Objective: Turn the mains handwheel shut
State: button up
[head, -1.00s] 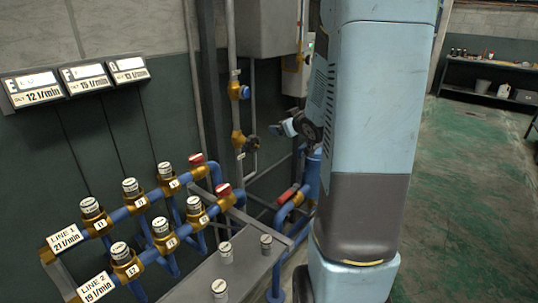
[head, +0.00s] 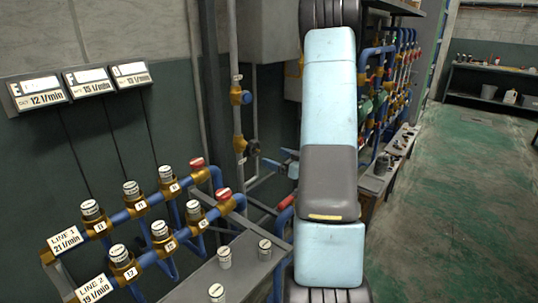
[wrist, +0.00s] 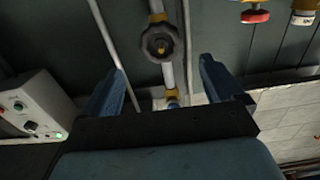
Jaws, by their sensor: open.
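The mains handwheel appears to be the small dark wheel (head: 254,147) on the vertical grey pipe by the wall, with a brass fitting beside it. In the wrist view a dark round handwheel (wrist: 160,42) sits on the pipe at upper centre, seen face-on. My gripper (wrist: 162,68) is open and empty, with its blue fingers spread on either side below the wheel in the picture. The wheel looks apart from the fingers. In the head view my gripper (head: 284,165) is small, partly hidden by my arm, just right of and below the wheel.
Blue pipes with numbered valves and red caps (head: 196,163) stand at front left, beside a grey bench (head: 238,268). A blue-handled valve (head: 240,97) sits higher on the pipe. A control box (wrist: 32,108) stands at left in the wrist view. Green floor at right is clear.

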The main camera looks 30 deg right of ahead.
aim_at(257, 149)
jog(key=x, duration=0.9)
jog(key=shift+s, duration=0.1)
jog(key=shift+s+d, duration=0.1)
jog(key=shift+s, duration=0.05)
jog(key=c, duration=1)
jog(key=m, duration=0.4)
jog(key=shift+m, duration=0.4)
jog(key=shift+c, duration=0.2)
jog(key=shift+d, duration=0.1)
jog(key=m, duration=0.4)
jog(key=shift+m, duration=0.4)
jog(key=m, duration=0.4)
jog(key=shift+m, duration=0.3)
